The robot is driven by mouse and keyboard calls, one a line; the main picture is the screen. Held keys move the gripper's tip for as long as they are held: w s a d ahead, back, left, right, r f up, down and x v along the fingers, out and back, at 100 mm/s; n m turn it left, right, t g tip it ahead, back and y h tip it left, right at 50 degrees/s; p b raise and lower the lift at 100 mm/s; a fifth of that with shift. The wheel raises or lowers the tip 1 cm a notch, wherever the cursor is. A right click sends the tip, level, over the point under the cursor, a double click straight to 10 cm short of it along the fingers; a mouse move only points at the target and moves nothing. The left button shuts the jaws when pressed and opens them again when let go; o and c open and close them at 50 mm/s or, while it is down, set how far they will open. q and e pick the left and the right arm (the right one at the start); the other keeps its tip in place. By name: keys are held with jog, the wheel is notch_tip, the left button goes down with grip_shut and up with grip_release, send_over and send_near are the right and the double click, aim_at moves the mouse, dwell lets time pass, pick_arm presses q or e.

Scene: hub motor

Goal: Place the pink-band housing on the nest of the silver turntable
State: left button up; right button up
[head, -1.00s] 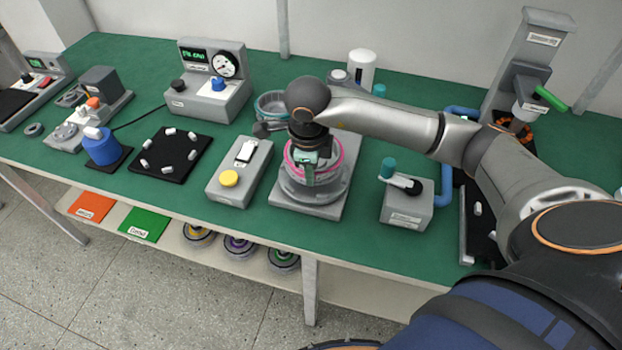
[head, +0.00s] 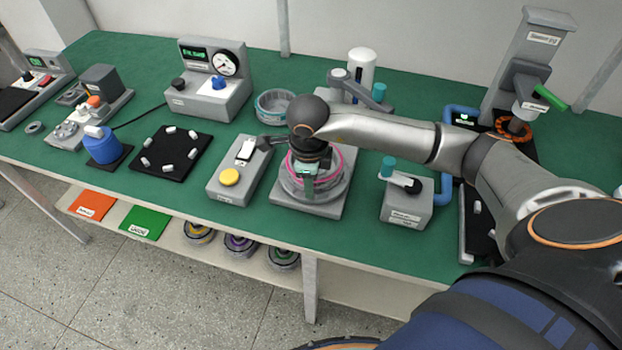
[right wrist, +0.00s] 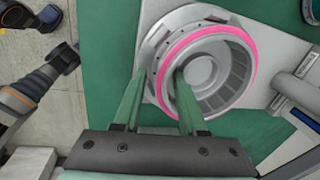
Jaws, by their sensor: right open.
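The pink-band housing (head: 335,168) is on the silver turntable (head: 288,202), below my right gripper (head: 308,180). In the right wrist view, the housing (right wrist: 240,88) is an open grey cup with a pink band around its rim, and the turntable's base plate (right wrist: 150,16) shows beside it. My right gripper (right wrist: 155,82) is open. One green finger overlaps the cup's interior and the other is outside its wall. The nest is hidden under the housing, so I cannot tell how fully it is seated. My left gripper is not clearly in view.
A grey box with a yellow button (head: 229,177) stands left of the turntable; a crank box (head: 405,205) stands right. A teal-banded housing (head: 275,104) and a white cylinder (head: 362,70) are behind. Green tabletop lies bare between the turntable and crank box.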

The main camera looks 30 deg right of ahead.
jog(key=shift+r, duration=0.55)
notch_tip(320, 180, up, 11)
jog(key=s+a, duration=0.1)
jog(key=shift+s+a, duration=0.15)
jog(key=shift+s, duration=0.1)
